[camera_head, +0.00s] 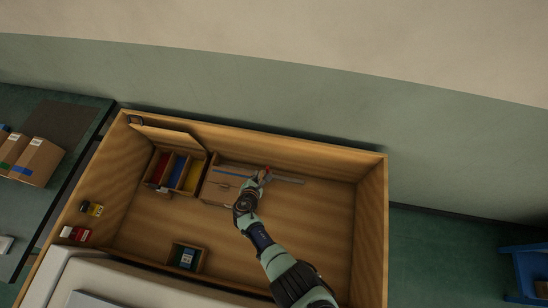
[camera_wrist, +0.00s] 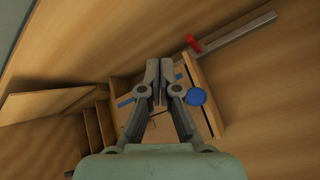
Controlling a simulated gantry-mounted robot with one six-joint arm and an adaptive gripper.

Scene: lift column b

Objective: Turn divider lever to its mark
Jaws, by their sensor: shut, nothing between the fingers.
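A small red piece (camera_wrist: 193,43) stands at the near end of a long grey bar (camera_wrist: 240,35) in the wrist view; it looks like the lever, though I cannot be sure. In the head view the red piece (camera_head: 266,172) is close to my gripper (camera_head: 260,179), with the grey bar (camera_head: 288,181) running right. A blue disc (camera_wrist: 196,97) sits beside the wooden divider edge (camera_wrist: 207,92). My gripper (camera_wrist: 158,72) is shut and empty, left of the red piece and disc, apart from both in the picture. I cannot make out which marking is the lever's mark.
A wooden bin (camera_head: 376,215) with high walls surrounds the work area. Left of my gripper is a box with red, blue and yellow slots (camera_head: 177,172) and a raised wooden flap (camera_head: 168,133). A small open box (camera_head: 187,256) stands near the front. The bin floor at right is clear.

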